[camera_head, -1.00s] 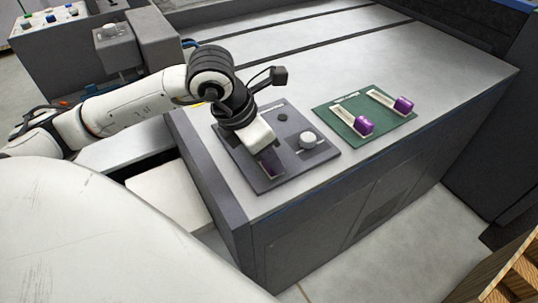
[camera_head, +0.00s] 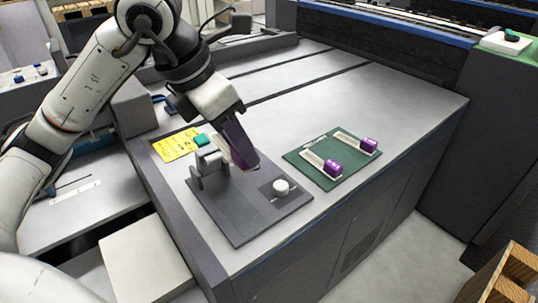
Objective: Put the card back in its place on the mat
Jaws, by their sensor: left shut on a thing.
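My left gripper (camera_head: 240,150) points down over the back of the dark grey plate (camera_head: 240,222). The green mat (camera_head: 313,174) lies to the right on the same bench. Two pale strips with purple blocks (camera_head: 332,168) (camera_head: 369,145) lie on it. My right gripper is not in view.
A white knob (camera_head: 281,187) stands on the grey plate. A yellow label (camera_head: 177,145) lies behind it. The grey bench top (camera_head: 390,100) is clear behind and right of the mat. A wooden crate (camera_head: 510,275) stands at the lower right.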

